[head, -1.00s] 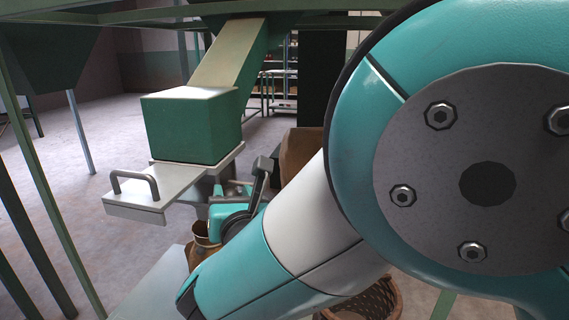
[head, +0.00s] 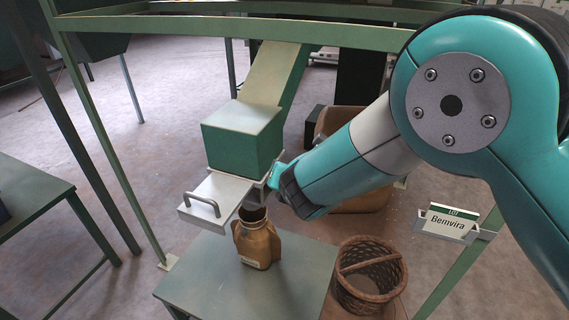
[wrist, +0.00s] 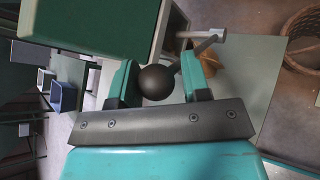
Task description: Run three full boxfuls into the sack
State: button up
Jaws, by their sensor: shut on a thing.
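The green measuring box (head: 242,138) hangs under a sloping chute (head: 270,78). A pale slide plate (head: 215,197) with a bar handle sticks out of its underside to the left. The brown sack (head: 256,244) stands upright on the table with its dark mouth just below the box's outlet. My gripper (head: 275,180) is at the box's right side. In the wrist view its fingers (wrist: 158,72) are shut on a dark ball knob (wrist: 156,83) at the end of a lever rod (wrist: 198,52). The knob is hidden in the head view. The box's inside is hidden.
A wicker basket (head: 370,295) stands right of the green-grey table (head: 300,285). A brown bin (head: 360,203) is behind my arm. Green frame posts (head: 105,140) surround the box. A "Bemvira" lot sign (head: 452,220) is at right. Another table (head: 30,215) is at left.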

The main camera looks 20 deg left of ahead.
jog(key=w+r, duration=0.1)
jog(key=w+g+p, duration=0.1)
jog(key=w+r+m+g, duration=0.1)
jog(key=shift+w+a+r+p, duration=0.15)
jog(key=shift+w+r+p, duration=0.15)
jog(key=shift+w+r, duration=0.1)
grip_shut()
jog(key=shift+w+r, duration=0.2)
jog(key=shift+w, duration=0.6)
jog(key=shift+d, duration=0.2)
jog(key=o, duration=1.1)
grip_release()
jog(key=shift+w+a+f, duration=0.1)
jog(key=shift+f, duration=0.1)
jog(key=shift+d, duration=0.2)
jog(key=b+v, duration=0.3)
jog(key=v, duration=1.4)
jog(key=shift+w+d+r+b, duration=0.1)
jog(key=shift+w+r+b, duration=0.1)
jog(key=shift+b, duration=0.2)
